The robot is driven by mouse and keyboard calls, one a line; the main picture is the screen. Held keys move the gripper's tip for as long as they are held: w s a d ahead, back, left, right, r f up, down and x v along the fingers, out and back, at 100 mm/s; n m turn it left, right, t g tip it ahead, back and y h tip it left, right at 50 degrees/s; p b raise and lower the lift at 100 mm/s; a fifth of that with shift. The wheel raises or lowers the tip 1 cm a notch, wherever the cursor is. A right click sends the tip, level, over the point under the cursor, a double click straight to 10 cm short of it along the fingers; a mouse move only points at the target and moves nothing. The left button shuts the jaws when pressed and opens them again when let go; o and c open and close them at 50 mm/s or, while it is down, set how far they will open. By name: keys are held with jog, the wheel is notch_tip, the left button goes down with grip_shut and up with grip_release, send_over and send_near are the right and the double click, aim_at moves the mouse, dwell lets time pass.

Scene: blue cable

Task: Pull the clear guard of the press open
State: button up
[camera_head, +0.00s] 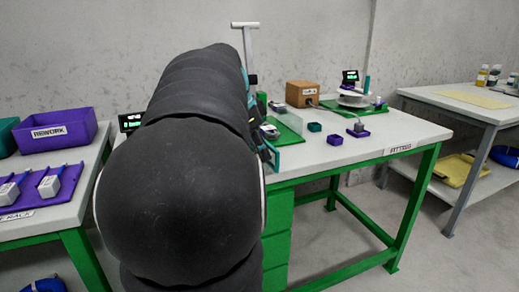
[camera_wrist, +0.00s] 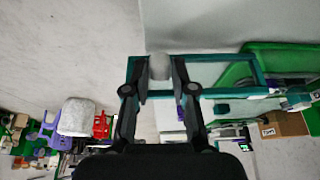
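The guard of the press shows in the wrist view as a clear panel in a teal frame (camera_wrist: 222,92). A pale grey rounded knob (camera_wrist: 160,66) is at its left part. My gripper (camera_wrist: 161,72) has one dark finger on each side of the knob, with the fingertips close against it; it looks shut on it. In the head view my arm hides my gripper and most of the press. Only a teal edge (camera_head: 270,155) and the press's upright with a pale T-handle (camera_head: 246,38) show past the arm.
The green-legged bench (camera_head: 370,150) holds a brown box (camera_head: 302,94), small purple trays and a green mat (camera_head: 286,132) right of my arm. A rack table with a purple REWORK bin (camera_head: 56,130) stands left. Another table (camera_head: 470,105) stands at the right. Floor is clear between.

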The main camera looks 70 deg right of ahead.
jog(key=shift+o, duration=1.2)
jog(key=shift+r, duration=0.1)
jog(key=v, duration=1.1)
jog(key=shift+a+r, duration=0.15)
jog(key=shift+r, duration=0.2)
jog(key=shift+w, duration=0.15)
jog(key=w+a+f+n+t, duration=0.2)
jog(key=w+a+f+n, duration=0.1)
jog(key=a+n, duration=0.3)
jog(key=w+a+f+n+t, duration=0.1)
jog(key=w+a+f+n, duration=0.25)
jog(key=a, duration=0.45)
jog(key=w+a+f+n+t, duration=0.2)
jog(key=w+a+f+n, duration=0.25)
jog(key=a, duration=0.25)
jog(key=s+a+f+n+t+y, duration=0.1)
jog(key=s+a+f+n, duration=0.1)
jog(key=a+f+n, duration=0.4)
jog(key=s+a+f+n+t+y, duration=0.2)
jog(key=a+f+n, duration=0.4)
jog(key=a, duration=0.6)
jog(key=shift+s+a+f+t, duration=0.3)
jog(key=shift+s+f, duration=0.1)
jog(key=shift+f, duration=0.55)
